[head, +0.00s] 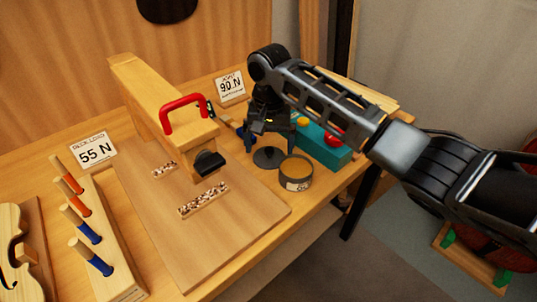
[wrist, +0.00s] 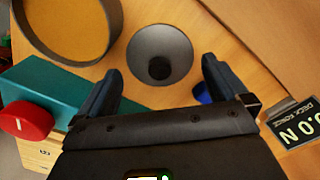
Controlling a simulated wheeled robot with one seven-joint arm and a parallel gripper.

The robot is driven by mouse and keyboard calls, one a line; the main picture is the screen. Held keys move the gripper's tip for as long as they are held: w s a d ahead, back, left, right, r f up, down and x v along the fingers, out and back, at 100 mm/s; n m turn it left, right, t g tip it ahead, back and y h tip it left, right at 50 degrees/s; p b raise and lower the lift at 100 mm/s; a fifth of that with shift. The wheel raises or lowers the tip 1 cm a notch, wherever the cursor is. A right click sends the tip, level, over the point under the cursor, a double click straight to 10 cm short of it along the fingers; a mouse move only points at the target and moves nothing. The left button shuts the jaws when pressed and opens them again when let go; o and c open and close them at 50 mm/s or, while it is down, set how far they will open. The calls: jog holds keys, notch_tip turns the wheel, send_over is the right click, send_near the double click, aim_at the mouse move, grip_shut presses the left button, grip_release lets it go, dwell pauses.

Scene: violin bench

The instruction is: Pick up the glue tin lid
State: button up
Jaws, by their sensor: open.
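The glue tin lid (head: 268,157) is a dark grey disc lying flat on the bench, beside the open glue tin (head: 296,184). The glue tin (wrist: 112,22) is at the upper left there, with amber contents. My gripper (head: 271,135) is open and empty, pointing down just behind the lid in the head view. In the wrist view the lid appears between and ahead of the two fingertips (wrist: 160,70). I see no contact with it.
A teal box (head: 318,147) with a red knob stands close to the right of my gripper. A "90 N" card (head: 230,87) stands behind. Handled tools fill a rack (head: 112,260).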

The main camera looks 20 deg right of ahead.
jog(key=shift+f, duration=0.9)
jog(key=c, duration=0.8)
jog(key=shift+o, duration=0.2)
jog(key=shift+r, duration=0.15)
